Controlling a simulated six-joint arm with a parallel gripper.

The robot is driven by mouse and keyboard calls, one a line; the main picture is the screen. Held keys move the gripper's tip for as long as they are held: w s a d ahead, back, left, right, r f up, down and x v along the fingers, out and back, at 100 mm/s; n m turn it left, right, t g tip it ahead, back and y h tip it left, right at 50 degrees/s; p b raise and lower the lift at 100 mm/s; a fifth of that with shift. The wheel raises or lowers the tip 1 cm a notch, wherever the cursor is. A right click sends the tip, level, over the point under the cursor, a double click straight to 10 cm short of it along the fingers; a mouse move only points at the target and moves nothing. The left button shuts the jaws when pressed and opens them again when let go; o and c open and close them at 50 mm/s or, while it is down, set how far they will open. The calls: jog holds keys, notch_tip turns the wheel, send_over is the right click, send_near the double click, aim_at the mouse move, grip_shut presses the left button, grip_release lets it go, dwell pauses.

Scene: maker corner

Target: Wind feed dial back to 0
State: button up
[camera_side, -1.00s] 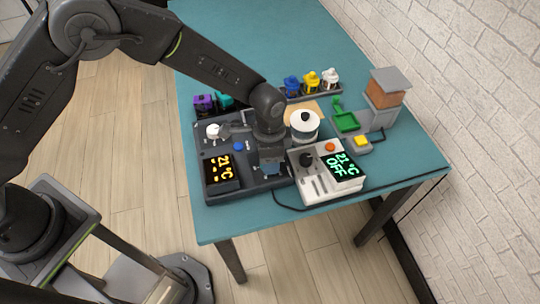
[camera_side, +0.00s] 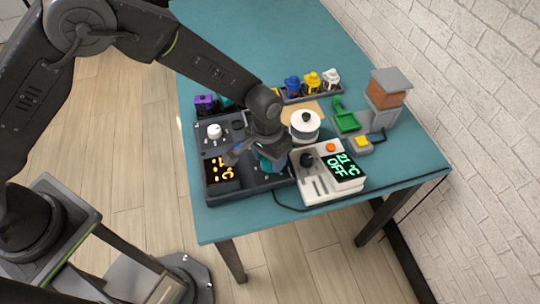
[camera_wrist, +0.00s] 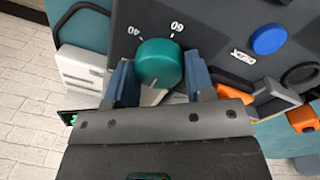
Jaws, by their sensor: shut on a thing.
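A teal dial (camera_wrist: 160,62) stands on the dark control panel (camera_wrist: 125,20) in the wrist view. The numbers 40 and 60 are printed beside its far edge, and a pale line shows on its near side. The two blue fingers of my gripper (camera_wrist: 158,82) are shut on the dial, one on each side. No 0 mark can be read, as the fingers and gripper body cover the near side. In the side view my gripper (camera_side: 270,160) is down at the panel's right part, and the dial is mostly hidden there.
The panel also carries a white knob (camera_side: 214,131), a blue button (camera_wrist: 269,39) and an orange-lit display (camera_side: 222,172), partly covered. A pale device (camera_side: 318,186) with a green display stands close on the right. A white pot (camera_side: 305,125) is just behind.

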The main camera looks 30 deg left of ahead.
dwell(0.6)
jog(key=o, duration=0.9)
jog(key=shift+r, duration=0.15)
jog(key=r, duration=0.9)
jog(key=a+r, duration=0.1)
jog(key=r, duration=0.3)
jog(key=shift+w+r, duration=0.1)
jog(key=shift+r, duration=0.2)
